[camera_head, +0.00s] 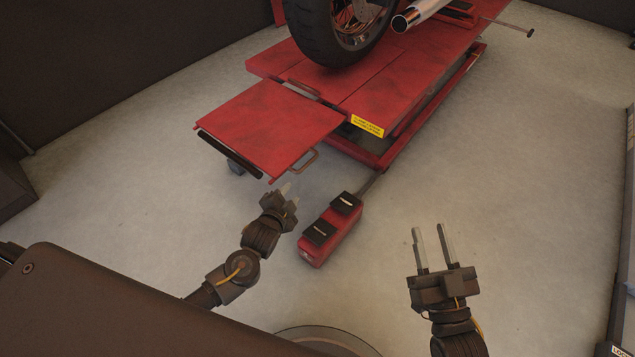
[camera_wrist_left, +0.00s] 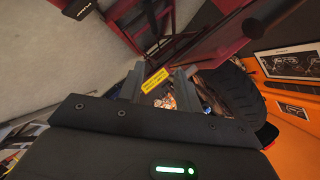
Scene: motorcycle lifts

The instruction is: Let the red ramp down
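The red ramp (camera_head: 268,125) is a flat panel at the near end of the red motorcycle lift (camera_head: 395,85). It sticks out roughly level with the lift's deck, raised above the floor. A small bar handle (camera_head: 303,166) is on its right side, and a dark strip runs along its outer edge. My left gripper (camera_head: 289,194) is open and empty, just below and in front of the ramp's near corner, apart from the handle. Its spread fingers also show in the left wrist view (camera_wrist_left: 158,85). My right gripper (camera_head: 433,246) is open and empty, over bare floor at the right.
A red foot pedal unit (camera_head: 329,232) with two black pedals lies on the floor beside my left gripper. A motorcycle wheel (camera_head: 335,30) stands on the deck. A yellow label (camera_head: 367,126) is on the lift's edge. The floor right of the lift is clear.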

